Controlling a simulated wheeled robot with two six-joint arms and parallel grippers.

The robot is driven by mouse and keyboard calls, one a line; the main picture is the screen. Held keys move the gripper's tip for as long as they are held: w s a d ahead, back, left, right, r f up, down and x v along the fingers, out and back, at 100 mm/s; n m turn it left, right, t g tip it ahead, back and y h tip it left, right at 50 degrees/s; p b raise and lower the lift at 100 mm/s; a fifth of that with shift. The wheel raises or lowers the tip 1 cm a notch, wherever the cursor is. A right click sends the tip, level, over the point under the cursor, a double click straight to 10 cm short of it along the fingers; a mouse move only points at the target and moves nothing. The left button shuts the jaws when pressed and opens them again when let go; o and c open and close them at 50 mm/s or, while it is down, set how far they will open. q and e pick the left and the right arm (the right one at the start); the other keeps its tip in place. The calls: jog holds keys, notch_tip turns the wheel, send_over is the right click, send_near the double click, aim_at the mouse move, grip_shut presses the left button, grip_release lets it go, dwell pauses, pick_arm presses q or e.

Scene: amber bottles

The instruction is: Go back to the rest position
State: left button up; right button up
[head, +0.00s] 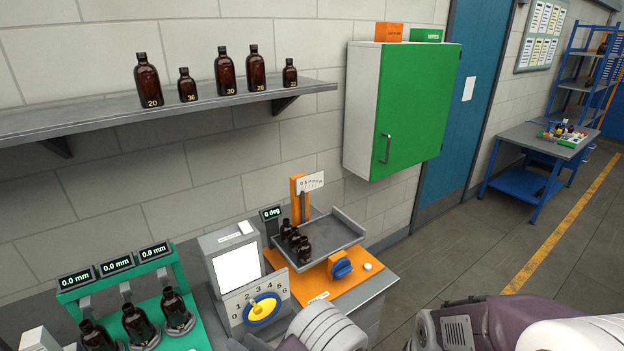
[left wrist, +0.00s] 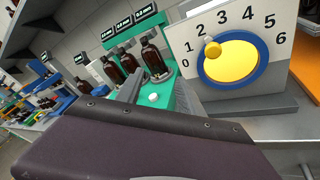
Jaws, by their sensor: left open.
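My left gripper (left wrist: 165,135) shows in the left wrist view as a dark purple body across the bottom, with a grey finger rising near the green stand. It is open, and I see nothing held in it. In the head view, white and purple parts of my left arm show at the bottom middle, in front of the bench. The dial box (head: 256,305), with a yellow knob on a blue ring, is just beyond it. White and purple parts of my own body also show at the bottom right; my right gripper is not visible there.
The green stand (head: 185,335) holds amber bottles (head: 137,325) under displays reading 0.0 mm. An orange station (head: 365,285) has a grey tray (head: 335,240) with small bottles. Several bottles stand on the wall shelf (head: 100,112). A green cabinet (head: 415,110) hangs right; floor (head: 440,240) is open beyond.

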pick_arm(q)
jog(key=s+a+f+n+g+h+b, duration=0.3)
jog(key=s+a+n+g, duration=0.4)
jog(key=s+n+g, duration=0.55)
jog(key=s+d+f+n+h+b, duration=0.1)
jog(key=d+f+n+h+b, duration=0.2)
jog(key=n+h, duration=0.7)
jog(key=w+d+r+n+t, duration=0.1)
jog(key=n, duration=0.2)
jog(key=w+d+n+t, duration=0.1)
jog(key=n+t, duration=0.1)
jog(key=n, duration=0.2)
jog(key=w+d+r+n+t+h, duration=0.1)
jog(key=n, duration=0.2)
jog(key=shift+w+d+r+n+t, duration=0.1)
jog(key=shift+w+r+n+t, duration=0.05)
jog(key=shift+r+n+t, duration=0.15)
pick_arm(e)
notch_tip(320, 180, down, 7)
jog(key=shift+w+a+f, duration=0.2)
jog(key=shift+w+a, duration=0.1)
pick_arm(q)
jog(key=shift+r, duration=0.1)
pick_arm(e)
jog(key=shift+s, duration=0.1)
pick_arm(q)
jog(key=shift+c, duration=0.2)
